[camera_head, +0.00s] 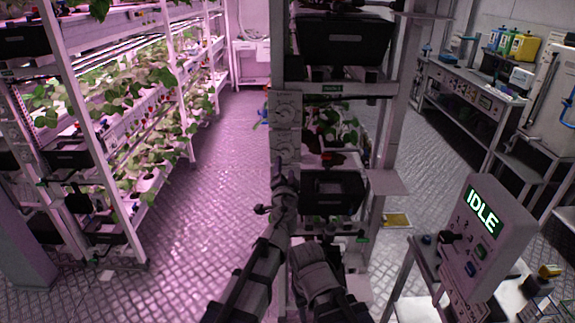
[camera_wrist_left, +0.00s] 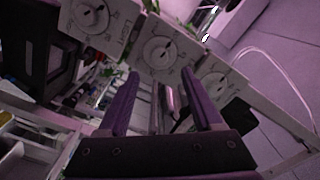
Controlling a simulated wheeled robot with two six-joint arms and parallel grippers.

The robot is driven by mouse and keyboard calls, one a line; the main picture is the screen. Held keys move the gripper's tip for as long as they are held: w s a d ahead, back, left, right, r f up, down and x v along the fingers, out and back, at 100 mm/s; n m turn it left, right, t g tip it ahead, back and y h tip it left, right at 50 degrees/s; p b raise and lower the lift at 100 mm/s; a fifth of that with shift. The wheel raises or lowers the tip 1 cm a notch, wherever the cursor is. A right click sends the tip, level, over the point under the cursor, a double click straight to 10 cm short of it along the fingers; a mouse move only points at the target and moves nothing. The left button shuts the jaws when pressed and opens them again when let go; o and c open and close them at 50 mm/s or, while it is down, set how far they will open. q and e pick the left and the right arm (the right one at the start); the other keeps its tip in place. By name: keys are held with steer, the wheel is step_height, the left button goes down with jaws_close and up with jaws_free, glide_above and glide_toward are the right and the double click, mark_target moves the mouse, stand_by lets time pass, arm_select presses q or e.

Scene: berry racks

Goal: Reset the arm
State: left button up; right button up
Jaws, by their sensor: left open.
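My left gripper (camera_head: 284,180) is in front of the middle rack's post in the head view, beside the dial panels (camera_head: 286,112). It is dark and small there. In the left wrist view its two fingers (camera_wrist_left: 160,74) are spread apart with nothing held between them. A white panel with round dials (camera_wrist_left: 158,50) lies beyond the fingertips. My arm links fill the bottom middle of the head view. I cannot make out my right gripper.
The middle rack (camera_head: 345,88) stands close in front, with black bins (camera_head: 332,190) and plants. A plant rack (camera_head: 72,110) is at the left. A console reading IDLE (camera_head: 487,235) stands at the right. The floor (camera_head: 215,180) between the racks is clear.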

arm_select(q)
steer(key=shift+s, duration=0.15)
steer(key=s+a+f+n+g+y, duration=0.3)
steer(key=s+a+f+n+g, duration=0.15)
steer(key=a, duration=0.45)
steer(key=s+a+f+n+g+y, duration=0.35)
steer(key=a+f, duration=0.25)
steer(key=a, duration=0.3)
steer(key=s+a+f+n+g+h, duration=0.2)
steer(key=s+f+g, duration=0.1)
steer(key=s+f, duration=0.35)
steer(key=s+d+f+g+h, duration=0.2)
steer(key=s+f+g, duration=0.1)
steer(key=s, duration=0.3)
steer(key=s+d+f+g+h, duration=0.2)
steer(key=s+g+h, duration=0.1)
steer(key=s, duration=0.3)
steer(key=s+d+m, duration=0.1)
steer(key=s+d, duration=0.2)
steer(key=d, duration=0.2)
steer(key=s+d+m+g+y, duration=0.1)
steer(key=s+d+m, duration=0.1)
steer(key=d, duration=0.4)
steer(key=shift+s+d, duration=0.25)
steer(key=shift+s, duration=0.55)
steer(key=shift+c, duration=0.4)
